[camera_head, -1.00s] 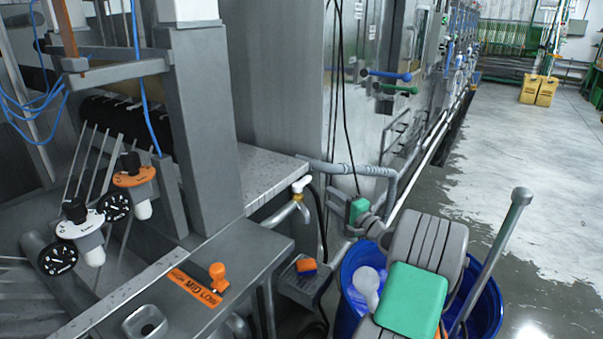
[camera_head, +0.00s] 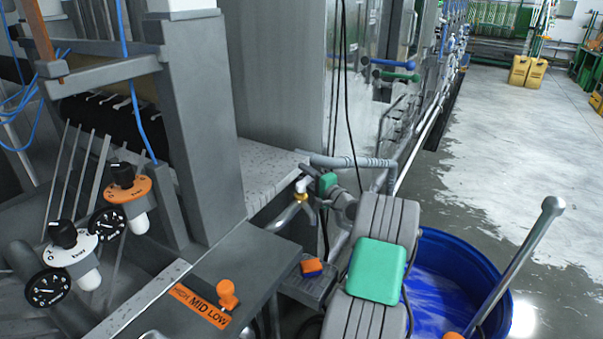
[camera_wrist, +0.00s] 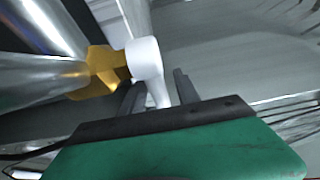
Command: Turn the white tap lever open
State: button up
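The white tap lever (camera_head: 301,186) sits on a brass tap (camera_head: 301,197) beside the end of the metal counter. In the wrist view the lever (camera_wrist: 146,59) is large, with the brass body (camera_wrist: 97,73) on its left. The lever's arm hangs down between the two dark fingers of my gripper (camera_wrist: 158,92). The fingers stand apart on either side of it and do not look closed on it. In the head view my gripper's green body (camera_head: 327,183) is right beside the tap, and its fingertips are hard to see.
A blue barrel (camera_head: 455,285) with a metal rod (camera_head: 520,258) in it stands at the right, partly behind my arm. A grey pipe (camera_head: 350,162) runs behind the tap.

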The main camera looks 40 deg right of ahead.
jog(key=shift+w, duration=0.3)
jog(key=shift+c, duration=0.4)
grip_shut()
dwell(0.8)
